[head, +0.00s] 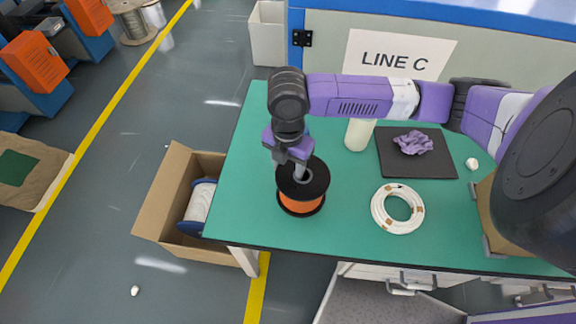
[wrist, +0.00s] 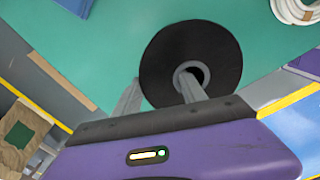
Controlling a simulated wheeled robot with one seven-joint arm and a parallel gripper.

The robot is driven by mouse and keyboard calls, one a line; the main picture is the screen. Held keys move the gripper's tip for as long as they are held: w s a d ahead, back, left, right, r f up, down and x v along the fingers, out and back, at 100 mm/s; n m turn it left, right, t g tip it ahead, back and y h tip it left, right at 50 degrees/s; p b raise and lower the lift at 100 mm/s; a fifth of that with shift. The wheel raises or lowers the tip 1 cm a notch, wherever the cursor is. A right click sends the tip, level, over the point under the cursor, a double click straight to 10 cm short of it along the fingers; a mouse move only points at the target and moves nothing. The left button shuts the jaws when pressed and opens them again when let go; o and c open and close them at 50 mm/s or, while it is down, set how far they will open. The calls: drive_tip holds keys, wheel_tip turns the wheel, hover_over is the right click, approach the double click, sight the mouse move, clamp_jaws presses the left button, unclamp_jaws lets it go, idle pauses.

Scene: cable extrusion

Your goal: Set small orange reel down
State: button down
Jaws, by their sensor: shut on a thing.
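The small orange reel (head: 300,206) has black round flanges and an orange winding. It is upright at the left part of the green table (head: 340,240), near its front edge. I cannot tell whether it touches the table or hangs just above it. My gripper (head: 298,172) points down from above and is shut on the reel. In the wrist view, the black top flange (wrist: 215,55) of the reel shows. One finger of my gripper (wrist: 157,90) reaches into the hub hole, and the other is at the flange's outer edge. The reel's underside is hidden.
A white cable coil (head: 375,208) lies right of the reel. Behind are a pale cylinder (head: 359,134) and a black mat (head: 440,168) with a purple cloth (head: 413,143). A cardboard box (head: 160,205) with a white-wound blue reel (head: 198,203) stands left of the table.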

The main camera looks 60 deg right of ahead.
drive_tip(key=shift+f, duration=0.2)
drive_tip(key=c, duration=0.6)
unclamp_jaws()
drive_tip(key=shift+c, duration=0.2)
drive_tip(key=shift+r, duration=0.1)
